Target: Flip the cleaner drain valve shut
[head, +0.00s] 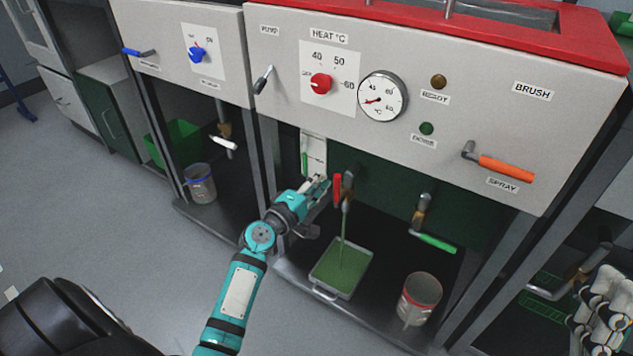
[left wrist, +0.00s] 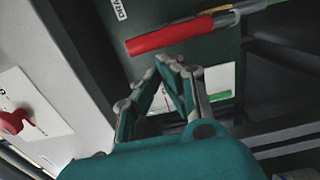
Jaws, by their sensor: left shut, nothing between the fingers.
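The drain valve's red handle (head: 337,188) hangs down beside its brassy body (head: 347,190), under the front panel of the red-topped cleaner (head: 450,135). A thin green stream (head: 343,230) runs from the valve into a shallow tray (head: 341,272). My left gripper (head: 321,184) is shut and empty, just left of the red handle. In the left wrist view the red handle (left wrist: 170,37) lies beyond my left fingertips (left wrist: 174,64), with a small visible gap. A label reading "DRA", cut off by the edge, shows beside it.
An orange spray lever (head: 505,168) and red heat knob (head: 321,84) are on the panel. A white-handled valve (head: 223,143) is further left.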

